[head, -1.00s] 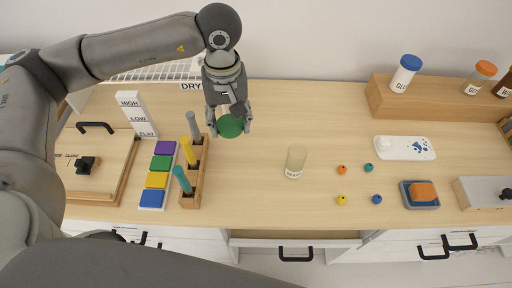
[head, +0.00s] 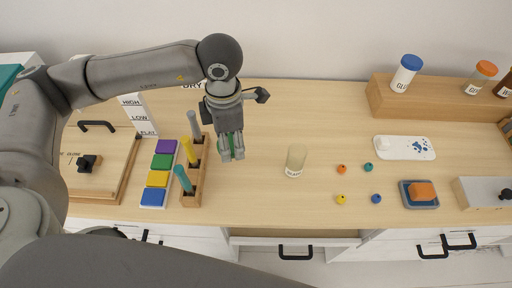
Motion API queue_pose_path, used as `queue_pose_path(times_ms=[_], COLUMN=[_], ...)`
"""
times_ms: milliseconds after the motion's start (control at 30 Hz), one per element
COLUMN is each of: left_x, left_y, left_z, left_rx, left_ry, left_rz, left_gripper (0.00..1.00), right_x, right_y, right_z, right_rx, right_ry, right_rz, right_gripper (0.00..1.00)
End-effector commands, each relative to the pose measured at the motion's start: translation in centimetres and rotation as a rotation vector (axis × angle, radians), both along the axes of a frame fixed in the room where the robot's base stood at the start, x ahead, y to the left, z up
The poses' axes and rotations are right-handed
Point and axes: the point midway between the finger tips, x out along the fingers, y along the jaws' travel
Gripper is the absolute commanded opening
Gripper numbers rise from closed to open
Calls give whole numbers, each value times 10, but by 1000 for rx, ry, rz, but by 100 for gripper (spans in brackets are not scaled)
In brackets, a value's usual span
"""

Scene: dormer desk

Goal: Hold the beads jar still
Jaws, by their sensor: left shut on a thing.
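The beads jar (head: 295,161) stands upright on the desk right of the gripper in the head view. It is small, clear to pale yellow, with a white label near its base. My left gripper (head: 232,157) points down left of the jar, apart from it. It is shut on a green round thing (head: 221,146), which its fingers mostly hide. My right gripper is not in view.
Loose beads, orange (head: 342,169), teal (head: 368,167), yellow (head: 341,199) and blue (head: 377,199), lie right of the jar. A wooden marker rack (head: 194,187) stands left of the gripper. A blue-lidded glue jar (head: 405,75) stands on a wooden riser (head: 430,103). The desk around the beads jar is clear.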

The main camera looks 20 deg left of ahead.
Motion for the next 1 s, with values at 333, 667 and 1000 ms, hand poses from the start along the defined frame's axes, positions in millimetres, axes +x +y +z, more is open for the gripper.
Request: queue_pose_path(times_ms=[333, 667, 1000], left_x=[-15, -27, -26], left_y=[-4, -7, -9], left_z=[-8, -14, -17], left_rx=[-1, -4, -5], left_ry=[-6, -9, -9], left_rz=[584, 1102, 1323], left_gripper=[24, 24, 24], right_x=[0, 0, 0], right_y=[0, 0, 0], right_z=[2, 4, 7], right_rx=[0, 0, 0], right_ry=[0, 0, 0], right_rz=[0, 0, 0], right_gripper=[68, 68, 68])
